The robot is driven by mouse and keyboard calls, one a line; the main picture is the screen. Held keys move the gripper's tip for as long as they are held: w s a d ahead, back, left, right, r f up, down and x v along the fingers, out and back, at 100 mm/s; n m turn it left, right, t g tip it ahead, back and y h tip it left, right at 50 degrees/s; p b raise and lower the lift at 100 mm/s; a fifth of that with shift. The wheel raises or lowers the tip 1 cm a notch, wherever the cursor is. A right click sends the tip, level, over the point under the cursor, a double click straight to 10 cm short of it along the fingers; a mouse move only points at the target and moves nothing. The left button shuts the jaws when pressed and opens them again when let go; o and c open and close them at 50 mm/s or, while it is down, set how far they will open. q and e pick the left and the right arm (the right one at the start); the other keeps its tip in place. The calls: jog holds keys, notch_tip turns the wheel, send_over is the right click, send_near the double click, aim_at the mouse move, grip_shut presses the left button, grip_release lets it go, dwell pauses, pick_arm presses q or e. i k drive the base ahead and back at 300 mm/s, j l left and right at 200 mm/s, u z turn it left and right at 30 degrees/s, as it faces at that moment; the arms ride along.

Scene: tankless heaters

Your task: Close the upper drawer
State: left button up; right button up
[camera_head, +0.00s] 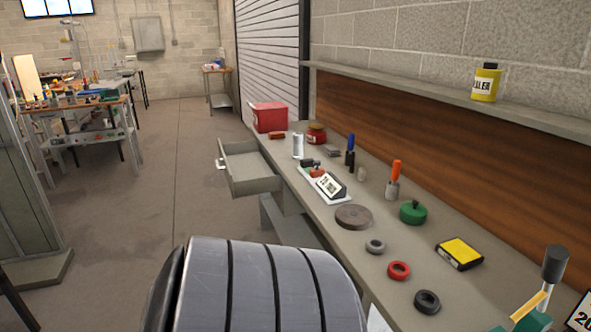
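The upper drawer (251,179) is a grey drawer under the long workbench (325,215). It is pulled well out from the bench toward the aisle on the left. Its inside looks empty, and a small light handle (221,165) shows on its front. A large ribbed grey rounded body fills the bottom middle of the view, in front of and nearer than the drawer; I cannot tell exactly which part it is. Neither of my grippers shows in the view.
The bench top holds a red box (270,117), a grey disc (353,217), a green container (413,212) and several tools and rings. A yellow can (486,83) stands on the shelf above. The concrete floor (150,190) left of the drawer is clear. Another cluttered table stands at far left.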

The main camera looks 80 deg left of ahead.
aim_at(246, 172)
jog(key=u, duration=1.65)
jog(key=i+j+u, duration=0.1)
jog(key=j+u, duration=0.3)
jog(key=i+j+u, duration=0.1)
jog(key=j+u, duration=0.15)
jog(key=u, duration=0.15)
jog(key=i+j+u, duration=0.15)
jog(key=u, duration=0.2)
jog(key=j, duration=0.1)
